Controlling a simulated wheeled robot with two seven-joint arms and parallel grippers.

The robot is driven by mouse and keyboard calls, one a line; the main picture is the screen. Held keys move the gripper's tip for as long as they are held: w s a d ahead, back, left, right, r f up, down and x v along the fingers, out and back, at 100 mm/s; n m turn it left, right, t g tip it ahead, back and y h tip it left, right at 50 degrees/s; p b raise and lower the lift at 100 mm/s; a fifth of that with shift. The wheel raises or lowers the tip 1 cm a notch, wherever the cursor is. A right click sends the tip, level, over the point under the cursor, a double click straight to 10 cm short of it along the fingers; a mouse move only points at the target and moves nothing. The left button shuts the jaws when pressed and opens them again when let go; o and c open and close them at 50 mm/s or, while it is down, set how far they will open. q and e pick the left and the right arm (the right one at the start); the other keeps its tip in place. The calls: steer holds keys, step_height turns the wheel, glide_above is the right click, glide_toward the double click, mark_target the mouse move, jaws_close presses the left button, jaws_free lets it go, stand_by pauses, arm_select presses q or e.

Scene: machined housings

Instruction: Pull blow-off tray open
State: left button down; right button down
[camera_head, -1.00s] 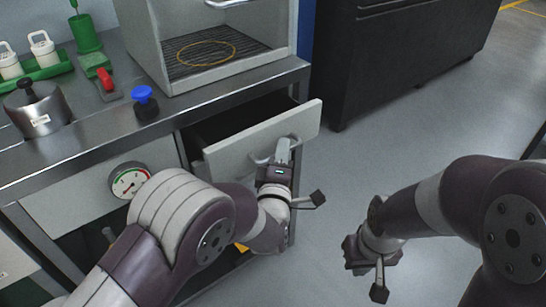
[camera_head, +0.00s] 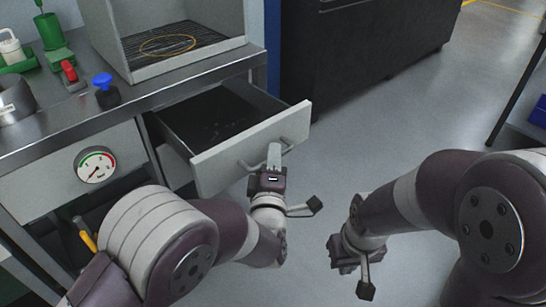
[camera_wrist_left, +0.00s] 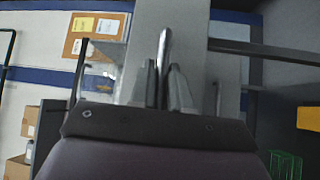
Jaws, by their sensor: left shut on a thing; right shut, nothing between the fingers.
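The blow-off tray is a drawer with a pale grey front (camera_head: 225,168) and a dark interior (camera_head: 215,115), pulled out from under the steel bench. Its bar handle (camera_head: 290,141) runs across the front. My left gripper (camera_head: 273,155) is shut on the handle at the front's right half. In the left wrist view the fingers (camera_wrist_left: 163,85) close around the handle bar (camera_wrist_left: 164,45). My right gripper (camera_head: 345,262) hangs over the floor at lower centre, empty and away from the tray; its fingertips are hard to make out.
On the bench (camera_head: 60,132) stand an open-fronted cabinet (camera_head: 170,62), a blue-topped knob (camera_head: 105,90), a red-handled clamp (camera_head: 70,74) and a metal pot (camera_head: 14,104). A gauge (camera_head: 96,167) is left of the tray. A black cabinet (camera_head: 350,55) stands behind. Floor to the right is clear.

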arm_select(q)
steer(key=c, duration=1.2)
jaws_free()
steer(key=s+a+f+p, duration=0.1)
steer(key=s+a, duration=0.1)
steer(key=s, duration=1)
steer(key=shift+s+f+p, duration=0.2)
steer(key=shift+f+p, duration=0.1)
steer(key=shift+f, duration=0.05)
steer(key=shift+w+a, duration=0.1)
